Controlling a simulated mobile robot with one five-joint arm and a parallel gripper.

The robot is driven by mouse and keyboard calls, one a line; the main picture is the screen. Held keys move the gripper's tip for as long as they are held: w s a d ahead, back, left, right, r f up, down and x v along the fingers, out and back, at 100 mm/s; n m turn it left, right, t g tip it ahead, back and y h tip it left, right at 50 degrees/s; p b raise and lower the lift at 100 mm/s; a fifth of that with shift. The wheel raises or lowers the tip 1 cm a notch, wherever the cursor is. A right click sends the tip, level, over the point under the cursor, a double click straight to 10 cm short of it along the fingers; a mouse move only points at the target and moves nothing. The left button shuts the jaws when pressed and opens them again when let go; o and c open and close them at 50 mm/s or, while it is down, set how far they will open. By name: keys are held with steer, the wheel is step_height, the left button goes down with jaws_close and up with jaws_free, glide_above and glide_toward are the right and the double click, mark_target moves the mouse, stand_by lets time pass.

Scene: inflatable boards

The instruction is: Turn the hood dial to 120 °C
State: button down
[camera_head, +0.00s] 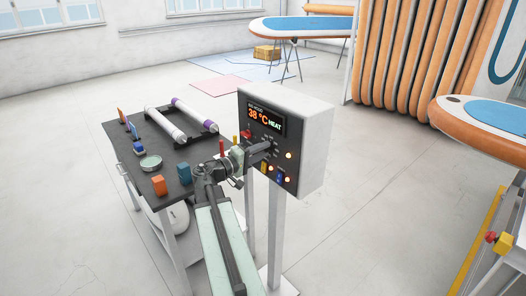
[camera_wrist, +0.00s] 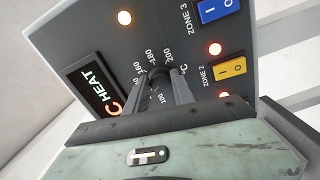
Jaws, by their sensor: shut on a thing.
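The hood control box (camera_head: 312,150) is white with a dark front panel, on a post. Its display (camera_head: 264,116) reads 38 °C and HEAT in the head view; the wrist view shows part of the display (camera_wrist: 98,90). The dark dial (camera_wrist: 158,74) sits on the panel, ringed by printed numbers including 160, 180 and 200. My gripper (camera_head: 264,148) reaches the panel from the left. In the wrist view my gripper (camera_wrist: 161,88) is shut on the dial, with a finger on each side. The fingers hide part of the dial and scale, so its setting cannot be read.
A blue switch (camera_wrist: 220,9) and a yellow switch (camera_wrist: 229,68) sit beside the dial, with lit lamps. A dark worktable (camera_head: 180,160) with rollers and small blocks stands left of the box. Orange boards (camera_head: 410,55) stand behind at right. Floor between is clear.

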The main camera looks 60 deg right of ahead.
steer(key=c, duration=1.1)
jaws_free()
steer(key=v, duration=0.7)
steer(key=shift+w+a, duration=0.1)
steer(key=shift+a, duration=0.3)
steer(key=shift+o, duration=0.2)
